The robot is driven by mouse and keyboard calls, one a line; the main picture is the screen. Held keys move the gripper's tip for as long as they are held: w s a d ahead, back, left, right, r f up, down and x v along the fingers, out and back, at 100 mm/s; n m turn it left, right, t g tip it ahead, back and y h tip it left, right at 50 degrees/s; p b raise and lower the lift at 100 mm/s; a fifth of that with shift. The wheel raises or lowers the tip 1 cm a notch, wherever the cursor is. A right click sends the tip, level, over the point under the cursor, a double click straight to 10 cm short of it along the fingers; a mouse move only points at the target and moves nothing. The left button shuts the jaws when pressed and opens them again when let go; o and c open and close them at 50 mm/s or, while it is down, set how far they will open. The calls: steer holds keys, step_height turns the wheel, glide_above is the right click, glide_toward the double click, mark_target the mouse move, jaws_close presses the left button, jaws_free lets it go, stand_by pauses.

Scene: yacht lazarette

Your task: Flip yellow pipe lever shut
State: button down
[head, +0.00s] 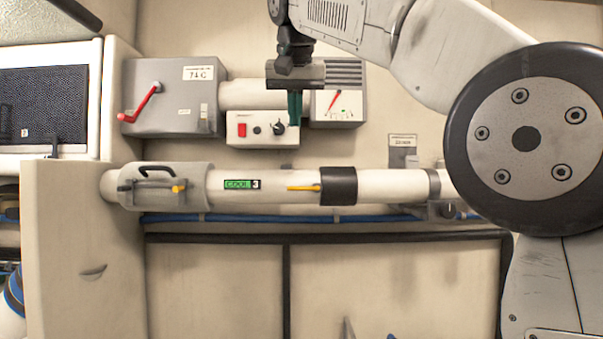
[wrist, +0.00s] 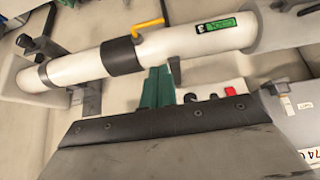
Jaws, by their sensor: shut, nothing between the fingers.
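The yellow lever (head: 303,188) sits on the white pipe (head: 225,187), just left of the black collar (head: 338,186). In the head view it lies roughly along the pipe and points left. In the wrist view the lever (wrist: 148,27) looks bent, beside the black collar (wrist: 122,56). My gripper (head: 295,118) has green fingers, which are shut and empty. In the head view it hangs above the lever, in front of the white control box (head: 250,130). In the wrist view my gripper (wrist: 158,78) points at the collar, apart from the lever.
A grey housing (head: 140,199) with a black handle and a yellow-tipped rod surrounds the pipe's left end. A grey box with a red lever (head: 145,102) and a gauge (head: 338,105) are on the wall above. A blue hose (head: 240,218) runs below the pipe.

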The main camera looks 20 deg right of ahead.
glide_above(304, 188)
steer(key=a, duration=0.2)
steer(key=f, duration=0.8)
steer(key=shift+w+d+f, duration=0.15)
steer(key=shift+w+f, duration=0.2)
steer(key=f, duration=0.1)
steer(key=s+f, duration=0.1)
steer(key=f, duration=0.1)
steer(key=shift+f, duration=0.25)
